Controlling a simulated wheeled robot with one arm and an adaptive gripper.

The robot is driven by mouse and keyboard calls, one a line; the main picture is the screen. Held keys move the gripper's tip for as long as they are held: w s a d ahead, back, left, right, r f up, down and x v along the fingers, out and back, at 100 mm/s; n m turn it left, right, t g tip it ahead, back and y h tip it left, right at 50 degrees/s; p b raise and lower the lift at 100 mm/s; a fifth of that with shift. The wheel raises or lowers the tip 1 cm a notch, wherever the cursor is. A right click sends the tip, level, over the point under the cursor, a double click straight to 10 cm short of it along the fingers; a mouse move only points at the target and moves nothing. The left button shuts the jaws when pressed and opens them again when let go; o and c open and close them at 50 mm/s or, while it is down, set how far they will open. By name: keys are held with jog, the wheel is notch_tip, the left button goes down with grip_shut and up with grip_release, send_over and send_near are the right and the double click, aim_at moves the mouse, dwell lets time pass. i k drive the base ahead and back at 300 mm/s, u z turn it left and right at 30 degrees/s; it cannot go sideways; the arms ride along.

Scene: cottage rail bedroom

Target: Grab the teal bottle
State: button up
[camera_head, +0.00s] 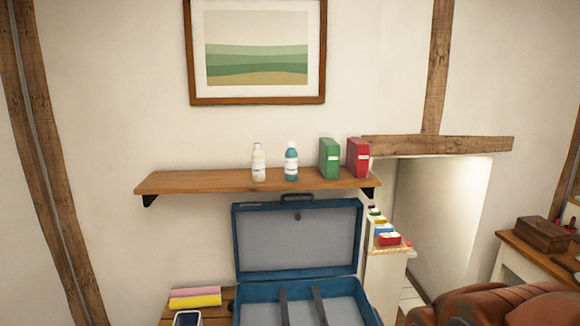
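The teal bottle (291,162) stands upright on a wooden wall shelf (205,181). It has a white cap and a pale label. A cream bottle (258,163) stands just to its left, with a small gap between them. A green box-shaped item (329,158) stands to its right, a little apart. My gripper is not in this view.
A red box (358,158) stands at the shelf's right end. A framed picture (258,95) hangs above. An open blue suitcase (298,272) is below the shelf, its lid raised. The shelf's left half is bare. A brown leather seat (505,305) is at lower right.

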aim_at(291, 155)
jog(key=z, duration=0.05)
jog(key=i, duration=0.9)
jog(key=u, duration=0.65)
